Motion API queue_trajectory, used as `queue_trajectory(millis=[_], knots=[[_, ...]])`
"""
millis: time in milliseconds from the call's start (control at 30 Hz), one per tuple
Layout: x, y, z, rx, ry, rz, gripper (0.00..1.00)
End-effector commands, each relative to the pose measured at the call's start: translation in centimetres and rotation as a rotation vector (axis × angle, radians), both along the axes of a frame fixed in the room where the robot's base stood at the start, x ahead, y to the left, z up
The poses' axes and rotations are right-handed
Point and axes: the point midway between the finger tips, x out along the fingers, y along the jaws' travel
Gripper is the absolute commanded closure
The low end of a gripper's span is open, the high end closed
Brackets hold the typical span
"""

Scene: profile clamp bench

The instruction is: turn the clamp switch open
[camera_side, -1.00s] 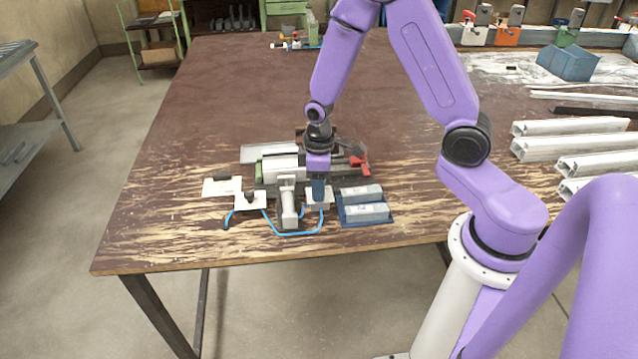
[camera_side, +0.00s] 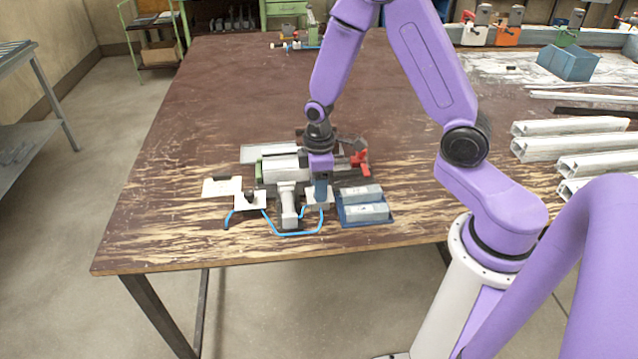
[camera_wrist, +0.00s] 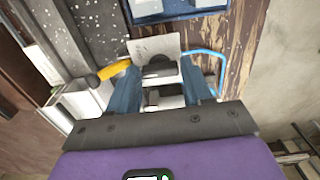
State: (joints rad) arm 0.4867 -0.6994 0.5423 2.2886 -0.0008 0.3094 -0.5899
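The clamp switch is a white plate (camera_side: 313,205) with a dark knob, on the table beside the clamp (camera_side: 279,168); blue tubing runs to it. In the wrist view the switch's dark knob (camera_wrist: 158,67) shows between my two blue fingers, on the white plate (camera_wrist: 150,46). My gripper (camera_side: 320,200) points down over this plate, with its fingertips low at the switch; it also shows in the wrist view (camera_wrist: 160,76). The fingers stand apart with the knob between them. Whether they touch the knob I cannot tell. The side view hides the knob behind the fingers.
A second white plate with a black knob (camera_side: 250,198) lies to the left, past the grey cylinder (camera_side: 289,205). A blue tray (camera_side: 367,222) with metal blocks is close on the right. A red handle (camera_side: 361,160) stands behind. The left table area is clear.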

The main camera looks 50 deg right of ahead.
Motion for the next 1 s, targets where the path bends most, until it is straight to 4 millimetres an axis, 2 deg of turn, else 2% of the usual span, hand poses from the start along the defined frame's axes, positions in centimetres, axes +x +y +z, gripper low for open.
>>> queue_trajectory(millis=[67, 467, 667, 1000], knots=[[0.0, 0.0, 0.0, 0.000, -0.001, 0.001, 0.30], [0.0, 0.0, 0.5, 0.000, 0.000, -0.002, 0.30], [0.1, 0.0, 2.8, 0.001, -0.004, -0.003, 0.30], [0.1, 0.0, 8.3, 0.002, -0.007, -0.001, 0.30]])
